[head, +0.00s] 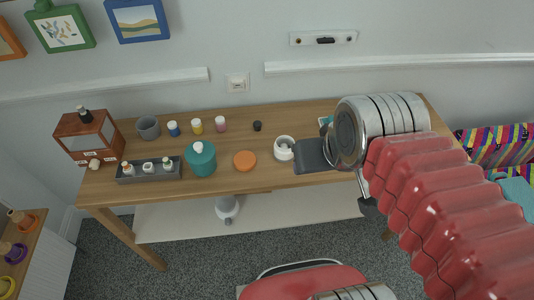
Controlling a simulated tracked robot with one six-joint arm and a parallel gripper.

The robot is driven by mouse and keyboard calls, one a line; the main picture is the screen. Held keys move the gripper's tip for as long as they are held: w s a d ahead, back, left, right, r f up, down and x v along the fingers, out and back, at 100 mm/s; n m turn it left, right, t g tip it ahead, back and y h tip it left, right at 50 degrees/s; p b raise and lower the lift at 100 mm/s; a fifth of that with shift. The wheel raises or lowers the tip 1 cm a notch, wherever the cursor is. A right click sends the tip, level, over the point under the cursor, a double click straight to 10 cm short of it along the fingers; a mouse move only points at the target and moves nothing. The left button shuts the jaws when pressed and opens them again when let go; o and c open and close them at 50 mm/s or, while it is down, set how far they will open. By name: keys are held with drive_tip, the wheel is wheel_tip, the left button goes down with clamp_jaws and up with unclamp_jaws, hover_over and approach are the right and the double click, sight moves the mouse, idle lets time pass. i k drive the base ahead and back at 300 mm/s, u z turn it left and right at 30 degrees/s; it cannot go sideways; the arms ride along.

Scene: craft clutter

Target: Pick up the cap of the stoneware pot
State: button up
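A round teal pot (201,162) stands on the wooden table left of centre, with a teal lid and a small pale knob (196,147) on top. I cannot tell for certain which one is the stoneware pot. A flat orange disc (245,161) lies between them. I see nothing held.
A grey tray (125,178) with several small jars, a wooden box (90,138), a grey cup (148,128), several paint pots (196,126) and a small black item (257,126) are on the table. The table's right part is behind my arm. A wall stands behind.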

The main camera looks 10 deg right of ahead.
sight(245, 161)
drive_tip(key=k, duration=1.35)
drive_tip(key=u, duration=0.1)
drive_tip(key=i, duration=1.1)
drive_tip(key=u, duration=0.95)
drive_tip(key=i, duration=0.8)
drive_tip(key=u, duration=0.5)
